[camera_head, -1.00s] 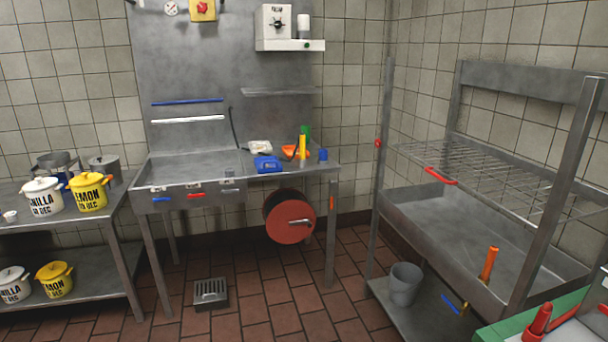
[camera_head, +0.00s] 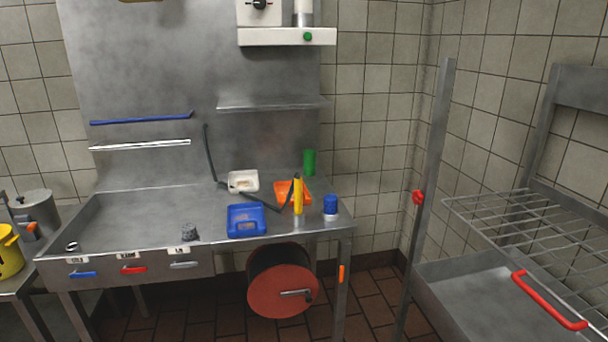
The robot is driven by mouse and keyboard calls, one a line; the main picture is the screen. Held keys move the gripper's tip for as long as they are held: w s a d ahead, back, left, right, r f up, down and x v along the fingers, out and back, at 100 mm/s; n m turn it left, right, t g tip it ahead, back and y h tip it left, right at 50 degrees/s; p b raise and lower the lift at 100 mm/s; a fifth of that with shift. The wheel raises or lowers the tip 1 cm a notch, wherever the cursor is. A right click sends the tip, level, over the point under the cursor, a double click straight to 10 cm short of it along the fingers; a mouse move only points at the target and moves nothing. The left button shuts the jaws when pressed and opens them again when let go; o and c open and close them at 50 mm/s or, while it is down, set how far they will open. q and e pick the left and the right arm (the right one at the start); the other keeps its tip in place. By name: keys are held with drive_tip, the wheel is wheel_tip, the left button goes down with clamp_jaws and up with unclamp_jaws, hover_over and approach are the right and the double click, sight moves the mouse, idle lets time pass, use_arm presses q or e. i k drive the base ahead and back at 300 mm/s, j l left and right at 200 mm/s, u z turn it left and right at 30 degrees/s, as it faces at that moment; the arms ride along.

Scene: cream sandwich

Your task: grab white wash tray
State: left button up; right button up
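A small white tray (camera_head: 243,181) lies on the steel counter (camera_head: 330,222), towards the back, against or near the steel wall panel. A black hose or cord crosses by its front edge. A blue tray (camera_head: 247,220) lies in front of it, nearer the counter's front edge. An orange tray or scoop (camera_head: 290,192) lies to its right. Neither of my grippers shows in the head view.
A yellow cylinder (camera_head: 298,196), a blue-and-white container (camera_head: 330,208) and a green cylinder (camera_head: 309,162) stand at the counter's right. A sink basin (camera_head: 140,220) is at left. A red reel (camera_head: 283,290) hangs below. A steel rack post (camera_head: 428,190) rises at right.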

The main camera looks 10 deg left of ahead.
sight(243, 178)
drive_tip(key=i+l+u, duration=0.1)
drive_tip(key=i+u, duration=0.4)
drive_tip(key=i+l+u, duration=0.2)
drive_tip(key=i+u, duration=0.15)
drive_tip(key=u, duration=0.15)
drive_tip(key=i+l+u, duration=0.3)
drive_tip(key=u, duration=0.2)
drive_tip(key=l, duration=0.1)
